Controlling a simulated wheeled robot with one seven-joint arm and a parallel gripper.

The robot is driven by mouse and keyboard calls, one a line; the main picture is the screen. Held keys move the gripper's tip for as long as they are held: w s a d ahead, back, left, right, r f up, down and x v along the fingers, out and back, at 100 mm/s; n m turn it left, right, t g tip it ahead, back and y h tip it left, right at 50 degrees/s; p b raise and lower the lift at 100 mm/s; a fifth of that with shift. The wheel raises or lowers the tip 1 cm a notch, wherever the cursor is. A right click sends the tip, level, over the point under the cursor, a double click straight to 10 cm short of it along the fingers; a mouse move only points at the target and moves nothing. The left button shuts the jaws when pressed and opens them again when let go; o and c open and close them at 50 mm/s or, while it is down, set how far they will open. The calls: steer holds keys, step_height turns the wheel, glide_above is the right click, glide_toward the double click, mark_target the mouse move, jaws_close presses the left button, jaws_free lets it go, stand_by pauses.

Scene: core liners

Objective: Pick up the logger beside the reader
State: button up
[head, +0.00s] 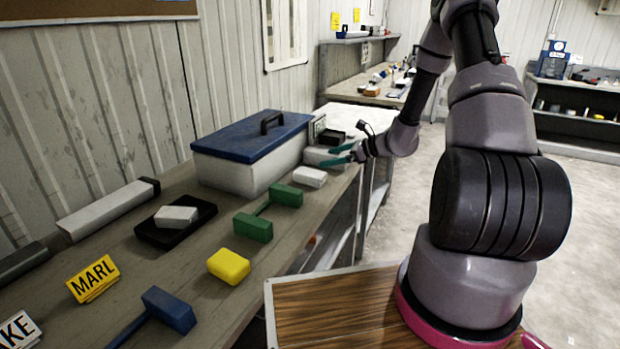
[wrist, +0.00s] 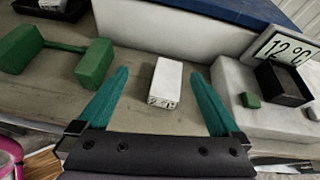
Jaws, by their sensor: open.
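A small white block (wrist: 165,82), which looks like a logger, lies on the bench with dark marks on its near end. In the head view this block (head: 310,177) is in front of the blue-lidded box. A second white block (head: 176,216) lies on a black tray (head: 203,221) further left. Which device is the reader is not certain; a pale unit (wrist: 232,92) with a black holder (wrist: 283,82) and a 12 °C display (wrist: 283,48) stands right of the first block. My gripper (wrist: 158,75) is open and empty, its teal fingers on either side of the near block in the picture; contact cannot be told.
The white box with a blue lid (head: 245,140) stands behind the near block. A green dumbbell-shaped piece (head: 253,227) and a yellow block (head: 229,266) lie toward the front. A MARL sign (head: 93,278) and blue mallet (head: 168,309) are further left.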

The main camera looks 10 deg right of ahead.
steer(key=m+t, duration=0.1)
steer(key=m, duration=0.1)
glide_toward(311, 172)
steer(key=x, duration=0.5)
steer(key=shift+a+r, duration=0.3)
steer(key=x, duration=0.5)
steer(key=shift+w+d+f, duration=0.1)
steer(key=shift+f, duration=0.35)
steer(key=shift+h, duration=0.3)
steer(key=c, duration=1.4)
steer(key=shift+r, duration=0.1)
